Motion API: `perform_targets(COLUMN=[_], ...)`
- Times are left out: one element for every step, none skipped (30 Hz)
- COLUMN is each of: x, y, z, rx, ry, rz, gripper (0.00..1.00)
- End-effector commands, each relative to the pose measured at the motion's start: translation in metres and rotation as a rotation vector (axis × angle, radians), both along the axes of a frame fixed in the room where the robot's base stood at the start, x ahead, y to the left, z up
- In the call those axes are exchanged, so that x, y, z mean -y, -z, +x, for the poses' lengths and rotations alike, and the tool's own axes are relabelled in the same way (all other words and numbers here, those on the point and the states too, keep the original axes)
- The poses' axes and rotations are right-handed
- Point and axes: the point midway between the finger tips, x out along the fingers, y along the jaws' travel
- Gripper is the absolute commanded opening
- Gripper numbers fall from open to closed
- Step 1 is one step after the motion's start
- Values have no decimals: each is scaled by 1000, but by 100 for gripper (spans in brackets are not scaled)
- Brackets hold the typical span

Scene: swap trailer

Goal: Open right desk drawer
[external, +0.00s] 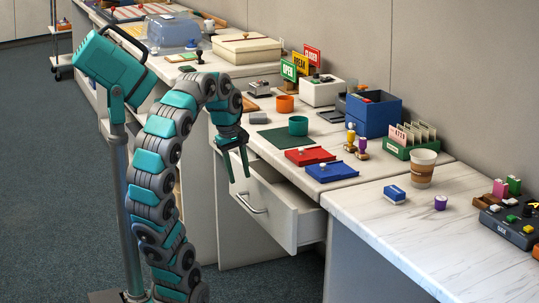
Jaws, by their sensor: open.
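A white desk drawer (295,222) with a metal bar handle (248,203) sticks out from under the grey desktop in the external view. The drawer stands partly open, and its inside is partly visible. My gripper (240,180) points down just in front of the drawer, above the handle's level. Its two fingers are apart with nothing seen between them. I cannot tell whether a finger touches the drawer front.
A marble-topped counter (440,235) stands at right. Carpet (60,200) is clear at left.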

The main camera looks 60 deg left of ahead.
Motion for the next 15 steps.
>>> perform_targets(x=[0, 0, 0, 0, 0, 0, 0, 0, 1, 0, 0, 0, 0, 0, 0], y=[3, 4, 7, 10, 13, 17, 21, 26, 32, 37, 41, 47, 51, 56, 62], z=[0, 1, 2, 2, 3, 3, 3, 4, 5, 6, 7, 8, 9, 9, 11], rx=[0, 0, 1, 1, 1, 0, -2, -3, -4, -4, -2, -2, -3, -4, -4], ry=[0, 0, 0, 0, 0, 0, 0, -1, 0, 0, 0, 0, 0, 0, 0], rz=[0, 1, 1, 1, 2, 1, 0, -1, -2, -1, 0, 0, 0, -1, -2], gripper=[45, 45, 45, 45, 45, 45, 45, 45, 45, 45, 45, 45, 45, 45, 45])
